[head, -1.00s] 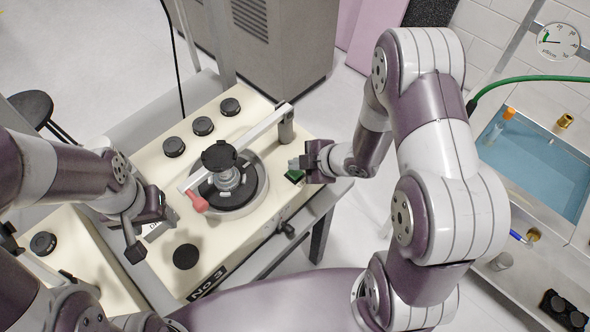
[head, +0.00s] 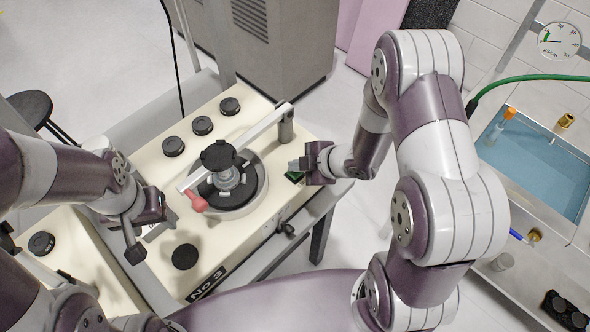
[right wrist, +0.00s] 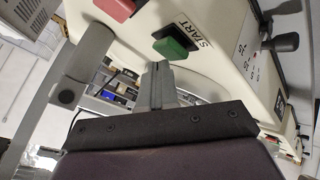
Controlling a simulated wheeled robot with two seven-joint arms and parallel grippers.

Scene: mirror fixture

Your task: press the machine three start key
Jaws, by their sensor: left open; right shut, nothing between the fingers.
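The machine labelled No 3 (head: 207,283) is a cream bench unit with a round turntable. Its green start key (head: 294,177) is at the right edge of the top, partly hidden by my right gripper (head: 297,164). In the right wrist view the green key (right wrist: 172,42) sits beside the word START (right wrist: 193,32). My right gripper (right wrist: 157,78) is shut and empty, its fingertips close to the key; I cannot tell whether they touch it. My left gripper (head: 152,226) is open and empty over the left front part of the machine.
A red key (right wrist: 115,8) lies near the green one. A grey arm (head: 250,140) with a red-ended handle (head: 196,202) spans the turntable. Black knobs (head: 202,126) line the back. Another cream unit (head: 88,248) stands left. A blue-water basin (head: 535,160) is at the right.

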